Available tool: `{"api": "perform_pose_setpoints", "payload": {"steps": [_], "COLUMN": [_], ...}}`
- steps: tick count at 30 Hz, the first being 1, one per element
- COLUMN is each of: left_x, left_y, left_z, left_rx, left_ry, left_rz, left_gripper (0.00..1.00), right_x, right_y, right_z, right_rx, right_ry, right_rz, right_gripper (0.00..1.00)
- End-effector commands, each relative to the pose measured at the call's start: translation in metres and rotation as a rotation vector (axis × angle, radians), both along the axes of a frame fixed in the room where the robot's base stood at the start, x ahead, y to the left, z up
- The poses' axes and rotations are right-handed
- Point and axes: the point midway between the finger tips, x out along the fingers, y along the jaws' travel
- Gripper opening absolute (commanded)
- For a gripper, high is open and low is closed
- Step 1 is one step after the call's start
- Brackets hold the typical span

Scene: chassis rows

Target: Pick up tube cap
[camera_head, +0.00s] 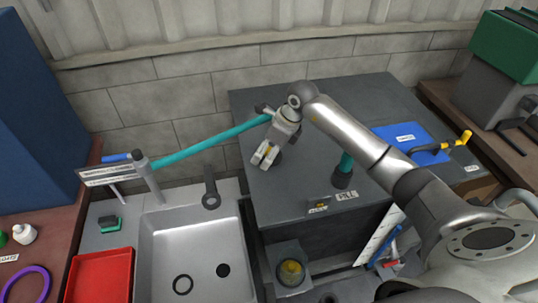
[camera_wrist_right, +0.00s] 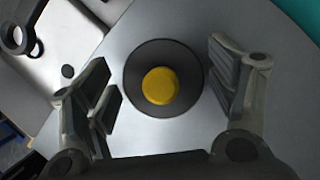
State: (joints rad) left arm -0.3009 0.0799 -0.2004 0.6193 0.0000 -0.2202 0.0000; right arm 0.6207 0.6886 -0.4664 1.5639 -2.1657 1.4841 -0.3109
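A round yellow piece (camera_wrist_right: 160,86) in a wider dark round rim (camera_wrist_right: 135,70) lies on a grey surface, near the middle of the right wrist view; I take it for the tube cap. In the head view a matching yellow-topped round piece (camera_head: 291,268) sits low beside the sink. My right gripper (camera_head: 266,160) is above the grey bench and points down. In the wrist view its fingers (camera_wrist_right: 165,88) are spread to either side of the yellow piece, and nothing shows held between them. My left gripper is not in view.
A sink (camera_head: 160,240) with a dark ring (camera_head: 183,284) and drain lies at left. A red tray (camera_head: 100,278) is beside it. A teal bar (camera_head: 210,142) runs behind. A blue panel (camera_head: 412,143) and a yellow-handled tool (camera_head: 440,145) lie at the bench's right.

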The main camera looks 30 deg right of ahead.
Motion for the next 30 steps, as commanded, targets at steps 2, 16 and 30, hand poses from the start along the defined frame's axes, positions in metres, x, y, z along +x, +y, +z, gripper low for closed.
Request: {"api": "perform_pose_setpoints", "payload": {"steps": [2,16,30], "left_x": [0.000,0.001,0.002], "left_y": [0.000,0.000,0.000], "left_z": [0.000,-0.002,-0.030], "left_rx": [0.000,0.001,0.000], "left_ry": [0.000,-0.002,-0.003], "left_rz": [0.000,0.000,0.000], "left_gripper": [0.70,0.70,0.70], "right_x": [0.000,0.001,-0.020], "right_y": [0.000,0.000,0.010], "right_z": [0.000,0.003,0.057], "right_rx": [0.000,0.001,-0.002], "right_ry": [0.000,-0.002,-0.008], "right_rz": [0.000,0.000,0.005], "right_gripper": [0.62,0.42,0.42]}}
